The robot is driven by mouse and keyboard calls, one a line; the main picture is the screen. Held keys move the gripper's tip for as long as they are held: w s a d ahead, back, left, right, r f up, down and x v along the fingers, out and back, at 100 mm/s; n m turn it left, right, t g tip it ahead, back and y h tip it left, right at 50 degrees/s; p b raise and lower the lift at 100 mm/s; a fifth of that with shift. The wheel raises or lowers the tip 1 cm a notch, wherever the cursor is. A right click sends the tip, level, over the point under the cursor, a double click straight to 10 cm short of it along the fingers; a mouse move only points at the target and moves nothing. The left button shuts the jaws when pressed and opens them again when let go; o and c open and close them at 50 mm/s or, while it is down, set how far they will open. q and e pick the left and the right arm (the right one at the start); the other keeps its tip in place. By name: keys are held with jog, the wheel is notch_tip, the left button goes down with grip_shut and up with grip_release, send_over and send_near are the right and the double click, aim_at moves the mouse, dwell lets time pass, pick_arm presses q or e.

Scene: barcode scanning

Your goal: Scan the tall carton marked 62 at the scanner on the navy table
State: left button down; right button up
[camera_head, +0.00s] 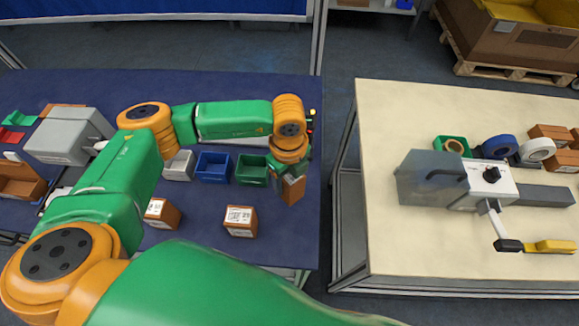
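A tall brown carton (293,190) is at the right end of the navy table (270,250), directly under my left gripper (286,172). It looks tilted, and its upper end is between the fingers, which are small and partly hidden by the wrist. The number on it cannot be read. Two brown cartons with white labels stand near the front edge, one at the left (161,213) and one at the middle (240,221); their numbers cannot be read. Small coloured lights (312,115) show behind my wrist; no scanner is clearly visible there. My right gripper is not in view.
Grey (179,166), blue (213,167) and green (251,169) bins stand behind the cartons. A grey machine (62,138) stands at the left. Across a gap is a cream table (400,240) with a lever machine (435,180), tape rolls and boxes.

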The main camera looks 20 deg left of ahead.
pick_arm(q)
jog(key=shift+s+f, duration=0.15)
jog(key=shift+f, duration=0.3)
jog(key=w+f+b, duration=0.2)
jog(key=w+a+f+b, duration=0.1)
jog(key=f+b, duration=0.1)
jog(key=shift+w+a+f, duration=0.1)
jog(key=shift+w+f, duration=0.1)
jog(key=shift+w, duration=0.2)
jog(key=shift+w+a+f+b, duration=0.15)
jog(key=shift+w+b, duration=0.25)
jog(key=shift+b, duration=0.4)
